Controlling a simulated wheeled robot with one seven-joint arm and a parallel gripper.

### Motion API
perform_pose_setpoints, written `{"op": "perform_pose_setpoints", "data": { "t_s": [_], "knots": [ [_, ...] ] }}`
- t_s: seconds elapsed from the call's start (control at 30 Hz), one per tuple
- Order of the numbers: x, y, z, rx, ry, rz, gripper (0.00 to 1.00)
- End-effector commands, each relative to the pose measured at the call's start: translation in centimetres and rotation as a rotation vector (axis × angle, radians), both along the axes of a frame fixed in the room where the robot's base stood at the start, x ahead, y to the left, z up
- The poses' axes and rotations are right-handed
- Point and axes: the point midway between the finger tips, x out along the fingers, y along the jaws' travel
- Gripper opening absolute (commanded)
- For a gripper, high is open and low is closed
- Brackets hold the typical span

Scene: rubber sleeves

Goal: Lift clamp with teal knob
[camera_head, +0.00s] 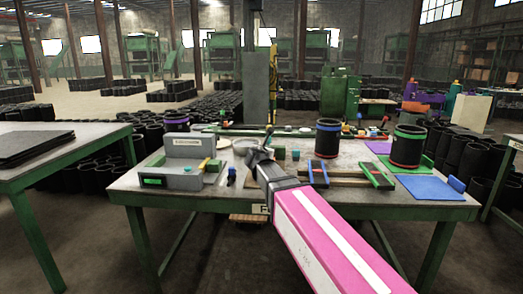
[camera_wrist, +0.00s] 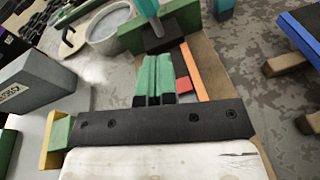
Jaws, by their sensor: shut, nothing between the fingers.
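My gripper (camera_head: 262,152) is shut and empty, low over the middle of the worktable, and partly hides what lies around it. In the wrist view, its closed fingers (camera_wrist: 156,62) seem to be the paired green strips beyond the dark bar. Just beyond them a teal post or knob (camera_wrist: 148,8) rises from a dark block (camera_wrist: 162,38) beside a green block (camera_wrist: 187,18); this looks like the teal-knob clamp, cut off at the top edge. A small teal part (camera_head: 295,155) shows right of my gripper in the head view. I cannot tell whether gripper and clamp touch.
A grey device (camera_head: 170,182) stands left of my gripper. A round grey dish (camera_wrist: 110,35) lies near the clamp. A blue mat (camera_head: 430,188) lies clear.

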Motion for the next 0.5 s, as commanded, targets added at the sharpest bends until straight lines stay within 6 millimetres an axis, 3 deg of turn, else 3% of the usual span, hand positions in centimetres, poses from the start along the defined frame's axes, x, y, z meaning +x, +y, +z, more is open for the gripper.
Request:
{"op": "perform_pose_setpoints", "data": {
  "t_s": [0.17, 0.5],
  "knots": [
    [-0.47, 0.50, -0.02, -0.093, -0.011, 0.038, 0.00],
    [-0.40, 0.49, 0.01, -0.097, -0.012, 0.038, 0.00]
  ]
}}
